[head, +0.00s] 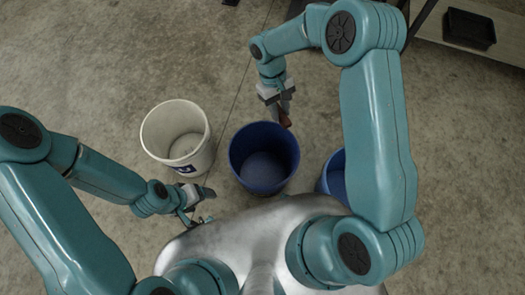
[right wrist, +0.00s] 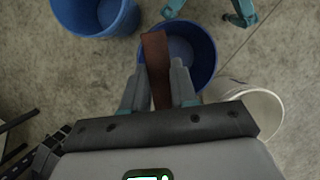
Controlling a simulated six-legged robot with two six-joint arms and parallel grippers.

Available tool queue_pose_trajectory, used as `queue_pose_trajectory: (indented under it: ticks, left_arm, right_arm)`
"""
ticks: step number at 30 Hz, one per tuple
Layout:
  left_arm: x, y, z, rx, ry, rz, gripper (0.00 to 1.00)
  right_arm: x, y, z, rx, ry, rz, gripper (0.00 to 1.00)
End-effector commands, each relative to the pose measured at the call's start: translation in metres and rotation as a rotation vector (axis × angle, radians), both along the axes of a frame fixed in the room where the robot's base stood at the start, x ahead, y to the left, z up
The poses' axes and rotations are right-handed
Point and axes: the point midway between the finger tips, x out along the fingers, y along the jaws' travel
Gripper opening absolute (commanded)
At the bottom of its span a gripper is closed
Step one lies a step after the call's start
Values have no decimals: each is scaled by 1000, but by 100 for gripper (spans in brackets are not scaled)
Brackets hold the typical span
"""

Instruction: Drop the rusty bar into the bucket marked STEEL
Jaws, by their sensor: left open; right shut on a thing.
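The rusty bar (head: 285,118) is brown and flat. My right gripper (head: 279,98) is shut on it and holds it above the far rim of the middle blue bucket (head: 264,180). In the right wrist view the bar (right wrist: 156,60) stands out between the fingers, overlapping that bucket's (right wrist: 205,62) left side. A white bucket (head: 152,140) with a dark blue label stands to the left. A second blue bucket (head: 331,174) stands to the right, partly hidden by my right arm. No STEEL marking is readable on any bucket. My left gripper (head: 208,192) is open and empty beside the white bucket.
The white bucket (right wrist: 268,104) and second blue bucket (right wrist: 118,18) flank the middle one in the right wrist view. A bench (head: 430,25) with a black tray (head: 470,29) is at the top right. The concrete floor (head: 90,70) is clear at the far left.

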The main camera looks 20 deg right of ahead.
Motion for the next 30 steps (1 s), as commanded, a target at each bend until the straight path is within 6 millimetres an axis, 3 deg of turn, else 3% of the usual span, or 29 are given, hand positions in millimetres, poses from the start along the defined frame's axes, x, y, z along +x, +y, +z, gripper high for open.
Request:
queue_pose_trajectory:
  ticks: [1,18,24,30]
  left_arm:
    - [0,0,-26,0,0,0,76]
    - [0,0,-165,0,0,0,76]
    - [0,0,-211,0,0,0,76]
    - [0,0,-240,0,0,0,76]
  right_arm:
    - [2,3,-25,0,-1,26,0]
    - [26,28,-157,-3,-3,309,0]
    - [36,36,-200,-7,0,401,0]
    - [43,41,-226,-10,3,466,0]
